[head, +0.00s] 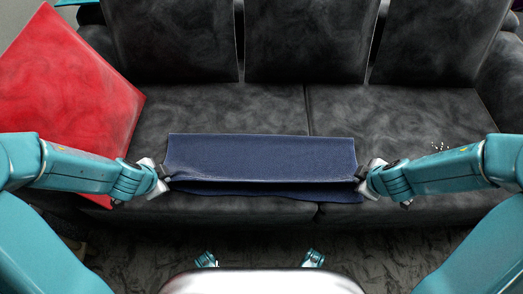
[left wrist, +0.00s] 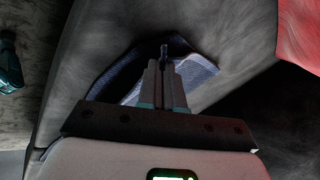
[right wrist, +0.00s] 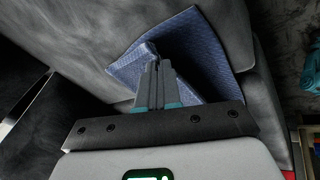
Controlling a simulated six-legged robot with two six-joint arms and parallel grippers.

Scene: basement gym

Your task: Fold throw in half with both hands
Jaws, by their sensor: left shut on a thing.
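The dark blue throw (head: 262,155) lies across the front of the grey sofa seat, with a crease or raised edge running along its lower part. A narrow flap of it hangs in front of that edge. My left gripper (head: 167,178) is shut on the throw's left side, and the throw (left wrist: 198,68) shows around its fingertips in the left wrist view. My right gripper (head: 361,179) is at the throw's right side. In the right wrist view its fingers are together on a gathered bit of the throw (right wrist: 202,42). The cloth between the fingers is mostly hidden.
The grey sofa (head: 220,110) has three back cushions and a seam between its seat cushions. A red cushion (head: 75,90) leans at the left end. Dark floor (head: 130,250) lies in front of the sofa.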

